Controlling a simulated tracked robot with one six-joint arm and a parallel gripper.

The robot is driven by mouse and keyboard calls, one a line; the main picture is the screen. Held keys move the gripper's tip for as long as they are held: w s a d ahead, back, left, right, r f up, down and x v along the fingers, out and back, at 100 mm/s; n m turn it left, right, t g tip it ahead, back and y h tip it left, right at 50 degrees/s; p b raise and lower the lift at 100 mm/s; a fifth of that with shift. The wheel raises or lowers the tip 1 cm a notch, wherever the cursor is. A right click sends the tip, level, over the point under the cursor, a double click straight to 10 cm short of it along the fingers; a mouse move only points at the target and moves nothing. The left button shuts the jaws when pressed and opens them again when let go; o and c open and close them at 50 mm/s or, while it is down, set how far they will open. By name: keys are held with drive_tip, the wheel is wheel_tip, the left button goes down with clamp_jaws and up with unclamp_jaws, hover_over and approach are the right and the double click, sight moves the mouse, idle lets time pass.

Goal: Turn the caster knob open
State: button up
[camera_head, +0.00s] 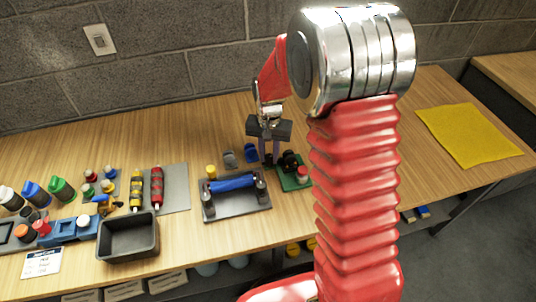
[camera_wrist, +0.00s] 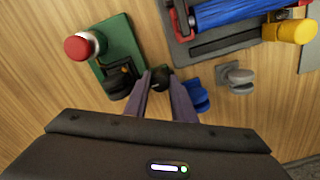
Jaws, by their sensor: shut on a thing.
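A dark knob (camera_wrist: 160,75) sits between the tips of my gripper (camera_wrist: 160,84) in the wrist view, beside the edge of a green plate (camera_wrist: 112,36). My gripper is shut on this knob. In the head view my gripper (camera_head: 269,158) reaches down to the left side of the green plate (camera_head: 288,184), and the fingers partly hide the knob. Next to the knob on the plate is a black bracket-like part (camera_wrist: 119,80). I cannot tell the knob's turn angle.
A red button (camera_wrist: 77,48) stands on the green plate. A blue caster-like piece (camera_wrist: 196,96) and a grey one (camera_wrist: 236,78) are close beside my gripper. A dark tray with a blue roller (camera_head: 232,183) lies nearby. A black bin (camera_head: 127,252) is further left.

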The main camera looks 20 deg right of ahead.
drive_tip(key=shift+c, duration=1.4)
drive_tip(key=shift+a, duration=0.2)
drive_tip(key=shift+c, duration=0.5)
drive_tip(key=shift+d, duration=0.15)
